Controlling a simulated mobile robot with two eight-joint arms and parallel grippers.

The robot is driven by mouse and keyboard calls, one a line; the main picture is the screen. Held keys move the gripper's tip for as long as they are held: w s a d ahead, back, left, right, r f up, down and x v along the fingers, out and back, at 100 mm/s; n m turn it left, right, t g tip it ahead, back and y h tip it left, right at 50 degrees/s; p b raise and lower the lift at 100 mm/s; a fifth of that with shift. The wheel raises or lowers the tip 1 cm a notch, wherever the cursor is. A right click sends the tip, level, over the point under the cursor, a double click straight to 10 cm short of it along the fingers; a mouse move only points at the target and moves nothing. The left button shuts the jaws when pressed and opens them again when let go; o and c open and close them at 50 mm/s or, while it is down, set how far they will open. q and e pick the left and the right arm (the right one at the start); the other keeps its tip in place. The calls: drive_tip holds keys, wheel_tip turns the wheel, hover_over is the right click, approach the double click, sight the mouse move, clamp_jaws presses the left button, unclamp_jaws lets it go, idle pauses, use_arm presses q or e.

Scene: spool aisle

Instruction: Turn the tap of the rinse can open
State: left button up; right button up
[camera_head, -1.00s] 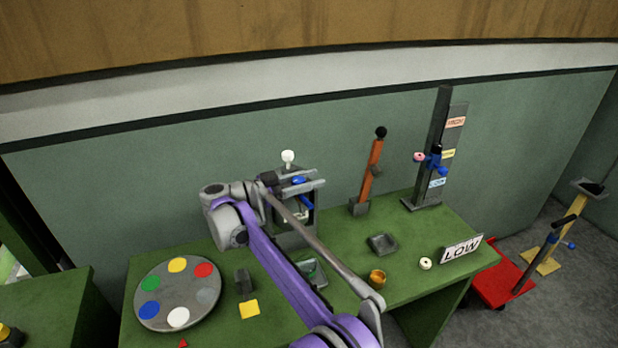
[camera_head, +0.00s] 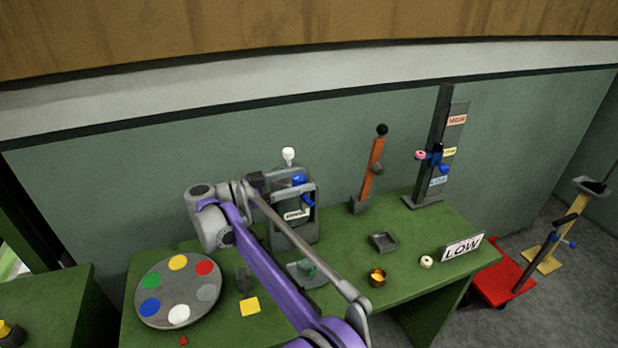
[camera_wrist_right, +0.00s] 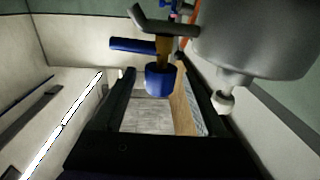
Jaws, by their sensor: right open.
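The rinse can (camera_head: 291,236) is a grey can with a white knob on top, standing at the back of the green table. Its tap has a blue cap and a blue side lever (camera_head: 307,201). In the right wrist view the can (camera_wrist_right: 255,40) fills the upper right, and the tap's blue cap (camera_wrist_right: 160,80) and lever (camera_wrist_right: 132,46) show by a grey spout. My right gripper (camera_head: 305,182) is open at the tap. In the wrist view its fingers (camera_wrist_right: 163,95) stand on either side of the blue cap, with gaps visible. My left gripper is not in view.
A round palette (camera_head: 179,290) with coloured discs lies left of my arm. An orange post (camera_head: 371,170) and a grey labelled stand (camera_head: 437,150) rise at the back right.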

drive_tip(key=v, duration=0.7)
drive_tip(key=shift+s+a, duration=0.15)
drive_tip(key=shift+a, duration=0.1)
drive_tip(key=w+d+r+n+t+y, duration=0.4)
drive_tip(key=r+t+y, duration=0.1)
drive_tip(key=r+t, duration=0.25)
drive_tip(key=w+d+r+n+t+y, duration=0.4)
drive_tip(key=w+d+r+t, duration=0.15)
drive_tip(key=r, duration=0.25)
drive_tip(key=s+d+f+n+g+y, duration=0.2)
drive_tip(key=s+d+f+g, duration=0.2)
drive_tip(key=s+f, duration=0.8)
drive_tip(key=s+d+f+n+g+y, duration=0.2)
drive_tip(key=s+d+f+g, duration=0.3)
drive_tip(key=s+f, duration=0.7)
drive_tip(key=s+d+f+n+g+y, duration=0.1)
drive_tip(key=s+d+f+g+y, duration=0.2)
drive_tip(key=s+f, duration=1)
drive_tip(key=s+d+g, duration=0.2)
drive_tip(key=s+d, duration=0.1)
drive_tip(key=s, duration=0.3)
drive_tip(key=shift+d+n+y, duration=0.4)
